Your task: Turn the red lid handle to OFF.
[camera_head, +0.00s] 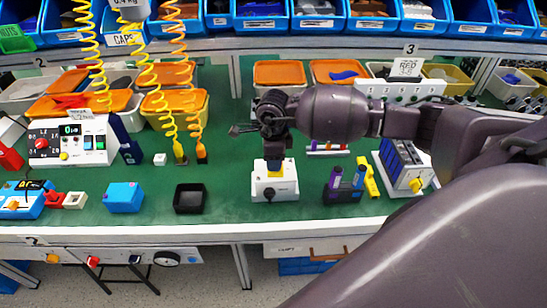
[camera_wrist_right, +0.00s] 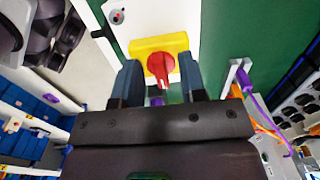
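The red handle (camera_wrist_right: 160,66) sits on a yellow plate (camera_wrist_right: 150,45) on a white box in the right wrist view. The white box (camera_head: 288,190) stands near the front of the green table in the head view, with a little of the yellow plate (camera_head: 275,176) showing. The handle is hidden there behind my right gripper (camera_head: 274,158), which hangs over the box pointing down. In the wrist view my right gripper (camera_wrist_right: 160,82) is open, one finger on each side of the handle, with gaps visible. I cannot read any ON or OFF marking. My left gripper is not in view.
A black tray (camera_head: 190,207) and a blue box (camera_head: 123,197) stand left of the white box. Purple and yellow items (camera_head: 347,184) and a white unit with a yellow knob (camera_head: 405,165) stand to the right. Yellow and orange coiled cords (camera_head: 150,75) hang at the left.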

